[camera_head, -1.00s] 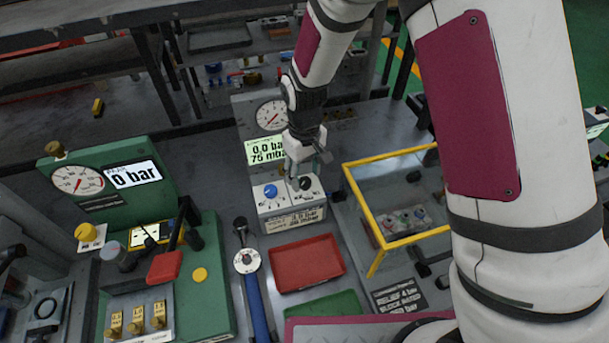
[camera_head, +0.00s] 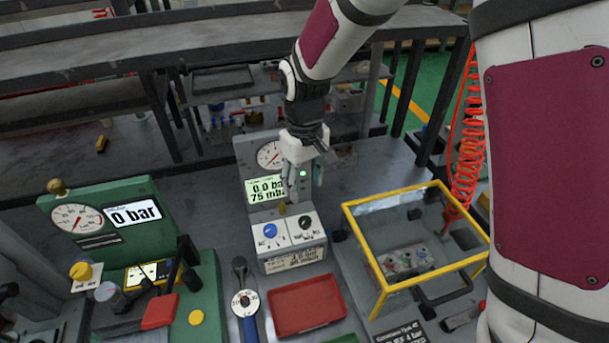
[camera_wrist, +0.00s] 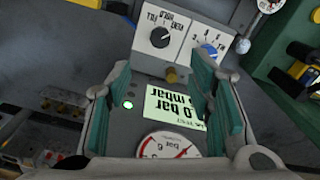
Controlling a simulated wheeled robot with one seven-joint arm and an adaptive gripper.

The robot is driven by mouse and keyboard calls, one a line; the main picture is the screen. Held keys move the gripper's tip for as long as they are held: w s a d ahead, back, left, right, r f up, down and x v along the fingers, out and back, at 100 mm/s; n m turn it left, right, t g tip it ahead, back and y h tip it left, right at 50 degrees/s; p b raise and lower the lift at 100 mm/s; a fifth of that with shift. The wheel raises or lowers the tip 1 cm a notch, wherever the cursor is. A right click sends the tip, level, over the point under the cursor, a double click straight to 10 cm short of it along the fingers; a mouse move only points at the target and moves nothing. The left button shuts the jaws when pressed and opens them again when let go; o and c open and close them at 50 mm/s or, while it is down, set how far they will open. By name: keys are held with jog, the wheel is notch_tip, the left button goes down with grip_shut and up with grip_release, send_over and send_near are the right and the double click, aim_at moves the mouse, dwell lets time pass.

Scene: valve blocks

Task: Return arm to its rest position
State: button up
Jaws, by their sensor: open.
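My gripper (camera_head: 304,180) hangs at the end of my arm in front of the grey gauge unit (camera_head: 262,214), above its two knobs. In the wrist view the two teal fingers of my gripper (camera_wrist: 170,88) are spread apart with nothing held between them. Between them show the unit's lit display (camera_wrist: 176,107) and, beyond the fingertips, the black knob (camera_wrist: 160,37) and blue knob (camera_wrist: 207,52). In the head view the display reads 0.0 bar and about 75 mbar, partly covered by my gripper. A green light is lit on the unit.
A yellow-framed clear box (camera_head: 415,250) stands to the right, with a red coiled hose (camera_head: 467,150) behind it. A red tray (camera_head: 307,305) lies in front. A green gauge station (camera_head: 130,240) is at left. Dark shelving (camera_head: 150,90) spans the back.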

jog(key=s+d+r+m+t, duration=0.1)
jog(key=s+d+r+m, duration=0.1)
jog(key=s+d+r, duration=0.35)
jog(key=s+d+r+m+t, duration=0.1)
jog(key=s+d+r+t, duration=0.1)
jog(key=d+r, duration=0.65)
jog(key=s+d+r+m+t, duration=0.2)
jog(key=s+r, duration=0.5)
jog(key=s, duration=0.6)
jog(key=shift+d+r+m+t, duration=0.3)
jog(key=shift+d+m, duration=0.6)
jog(key=shift+d, duration=0.3)
